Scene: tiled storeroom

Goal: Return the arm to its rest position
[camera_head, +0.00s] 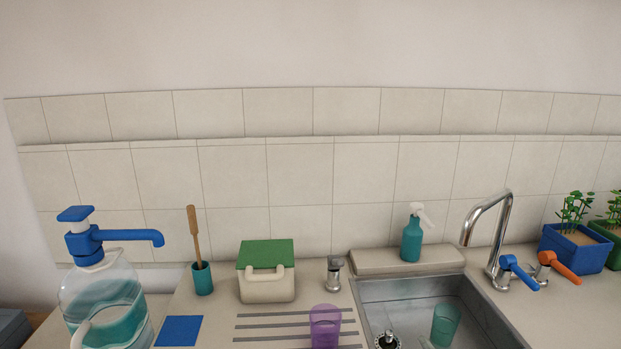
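Neither of my arms nor grippers shows in the head view. The view takes in a counter (215,322) with a metal sink (462,290) at the right. A purple translucent cup (325,327) stands on the grooved drainboard left of the sink. A green translucent cup (445,325) is inside the sink. A large clear jug (107,305) with blue-green liquid and a blue pump (92,240) stands at the left.
A blue square (179,331) lies flat near the jug. Behind are a teal holder (202,279) with a wooden-handled tool, a green-lidded box (266,272), a small metal-topped dispenser (333,273), a spray bottle (412,238), a faucet (487,232) and planters (577,249).

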